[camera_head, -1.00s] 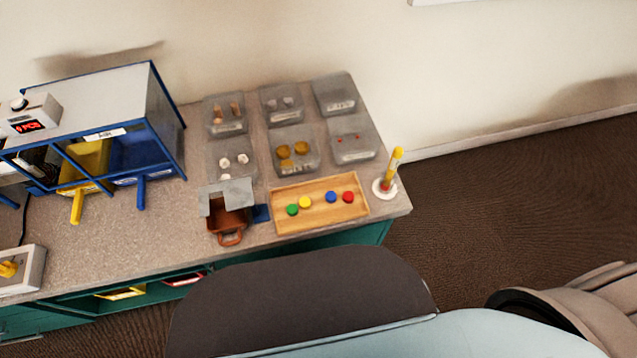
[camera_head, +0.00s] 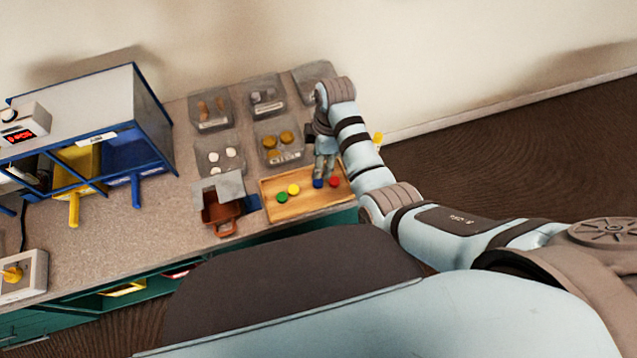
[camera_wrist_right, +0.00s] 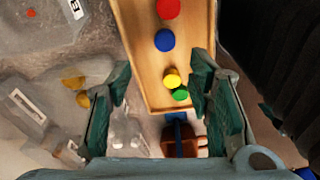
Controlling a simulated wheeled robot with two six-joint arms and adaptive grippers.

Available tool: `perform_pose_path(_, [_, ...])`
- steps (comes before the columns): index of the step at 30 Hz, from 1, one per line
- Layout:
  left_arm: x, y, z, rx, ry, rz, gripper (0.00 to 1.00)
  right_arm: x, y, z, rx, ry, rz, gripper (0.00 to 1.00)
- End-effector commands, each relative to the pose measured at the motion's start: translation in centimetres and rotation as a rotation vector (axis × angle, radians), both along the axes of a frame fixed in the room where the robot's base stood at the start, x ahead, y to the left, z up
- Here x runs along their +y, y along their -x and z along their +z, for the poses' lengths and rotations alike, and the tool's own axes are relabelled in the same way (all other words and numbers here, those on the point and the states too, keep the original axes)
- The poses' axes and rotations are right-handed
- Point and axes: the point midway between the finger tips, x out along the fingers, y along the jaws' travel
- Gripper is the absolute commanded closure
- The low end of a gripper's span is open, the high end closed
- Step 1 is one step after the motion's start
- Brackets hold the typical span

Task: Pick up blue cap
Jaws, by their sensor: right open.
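The blue cap (camera_head: 318,183) lies in a wooden tray (camera_head: 306,205) near the table's front edge, between the yellow cap (camera_head: 293,189) and the red cap (camera_head: 334,182). The green cap (camera_head: 281,196) is at the left. My right gripper (camera_head: 322,172) is over the tray, close to the blue cap, which it partly covers in the head view. In the right wrist view my gripper (camera_wrist_right: 160,72) is open and empty. Its fingers stand wide apart either side of the tray, with the blue cap (camera_wrist_right: 165,40) beyond the fingertips. My left gripper is not in view.
A brown container with a handle (camera_head: 222,222) stands just left of the tray. Clear bins (camera_head: 279,146) stand behind it. A yellow stick (camera_head: 378,138) shows behind my right arm. A blue-framed rack (camera_head: 140,90) is at the left.

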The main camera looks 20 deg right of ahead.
Motion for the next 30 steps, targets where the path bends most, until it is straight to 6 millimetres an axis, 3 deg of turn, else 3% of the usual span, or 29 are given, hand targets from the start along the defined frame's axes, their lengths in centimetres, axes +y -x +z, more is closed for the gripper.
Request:
perform_pose_path(1, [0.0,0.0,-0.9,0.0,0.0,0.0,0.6,0.1,0.1,-1.6,0.002,0.0,0.0,0.53])
perform_pose_path(13, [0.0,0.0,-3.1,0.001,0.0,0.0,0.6,0.4,0.8,-8.2,-0.001,0.0,-0.004,0.53])
perform_pose_path(21, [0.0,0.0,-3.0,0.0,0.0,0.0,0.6,0.5,0.8,-8.5,-0.001,0.0,-0.004,0.54])
perform_pose_path(27, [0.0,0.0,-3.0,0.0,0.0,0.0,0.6,0.5,0.8,-8.5,-0.001,0.0,-0.004,0.81])
perform_pose_path(30, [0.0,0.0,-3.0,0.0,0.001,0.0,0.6,0.5,0.8,-8.4,-0.001,0.0,-0.004,0.84])
